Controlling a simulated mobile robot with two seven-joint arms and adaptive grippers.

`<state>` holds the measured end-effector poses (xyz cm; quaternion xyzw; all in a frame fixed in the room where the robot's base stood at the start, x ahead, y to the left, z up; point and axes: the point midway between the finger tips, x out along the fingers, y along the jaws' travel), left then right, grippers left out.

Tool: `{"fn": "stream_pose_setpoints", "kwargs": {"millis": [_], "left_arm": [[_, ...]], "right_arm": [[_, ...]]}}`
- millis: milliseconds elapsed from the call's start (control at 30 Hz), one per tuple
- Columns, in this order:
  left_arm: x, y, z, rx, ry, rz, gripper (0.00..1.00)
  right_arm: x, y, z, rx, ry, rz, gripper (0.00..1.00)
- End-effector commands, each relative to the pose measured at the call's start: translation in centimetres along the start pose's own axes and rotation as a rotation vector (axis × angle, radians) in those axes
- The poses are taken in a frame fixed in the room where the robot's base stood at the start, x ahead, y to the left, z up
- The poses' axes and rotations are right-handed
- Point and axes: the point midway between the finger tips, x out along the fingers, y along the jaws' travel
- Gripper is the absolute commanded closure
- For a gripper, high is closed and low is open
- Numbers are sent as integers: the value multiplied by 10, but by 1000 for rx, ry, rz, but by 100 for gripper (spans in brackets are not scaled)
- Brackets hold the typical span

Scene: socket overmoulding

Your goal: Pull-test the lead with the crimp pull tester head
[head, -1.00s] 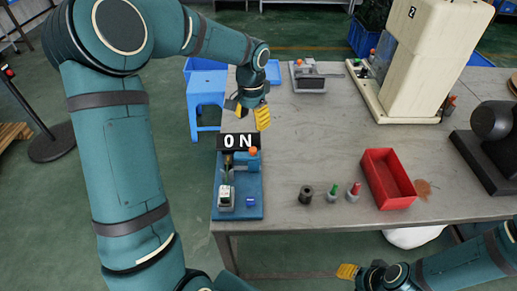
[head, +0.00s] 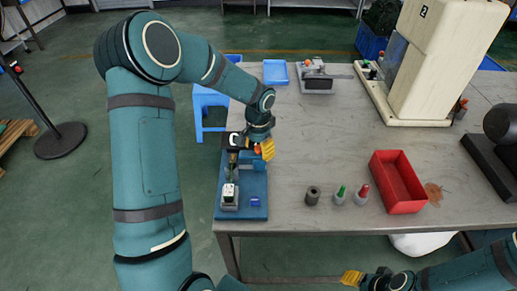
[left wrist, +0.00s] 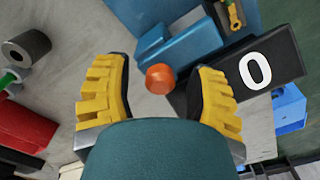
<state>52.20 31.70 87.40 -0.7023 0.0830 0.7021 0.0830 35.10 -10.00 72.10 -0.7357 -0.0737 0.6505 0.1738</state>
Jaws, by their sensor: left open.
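The pull tester (head: 258,180) stands at the table's left edge, with a blue base, a black sign and an orange knob (head: 256,149). My left gripper (head: 257,147) is over the knob, open. In the left wrist view the orange knob (left wrist: 160,78) lies between the two yellow fingers, with a gap on each side. The black sign (left wrist: 262,70) shows a white "0" beside the right finger. A small yellow terminal-like part (left wrist: 236,16), perhaps the lead's end, shows at the top. My right gripper (head: 362,278) is low at the front, below the table edge; its opening is unclear.
A dark cylinder (head: 313,195), a green-topped piece (head: 340,194) and a red-topped piece (head: 362,194) stand right of the tester. Beyond them is a red bin (head: 397,182). A cream machine (head: 435,70) stands at the back right. The table's middle is clear.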

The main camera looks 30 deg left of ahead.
Motion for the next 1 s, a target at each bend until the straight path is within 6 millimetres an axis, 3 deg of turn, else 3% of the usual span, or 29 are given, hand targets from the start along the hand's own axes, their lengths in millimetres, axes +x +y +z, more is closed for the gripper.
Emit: {"fn": "stream_pose_setpoints", "kwargs": {"millis": [167, 300, 333, 533, 800, 1000], "left_arm": [[0, 0, 0, 0, 0, 0, 45], [0, 0, 0, 0, 0, 0, 94], [0, 0, 0, 0, 0, 0, 100], [-1, -4, 4, -2, -1, 0, 100], [-1, -32, 32, -2, -1, -1, 100], [0, -34, 34, -2, -3, -2, 100]], "right_arm": [[0, 0, 0, 0, 0, 0, 53], [0, 0, 0, 0, 0, 0, 53], [0, 0, 0, 0, 0, 0, 53], [-2, -1, 0, 0, 0, 0, 53], [-9, -3, 1, 1, -4, 0, 53], [-8, -3, 1, 1, -4, 0, 53]]}}
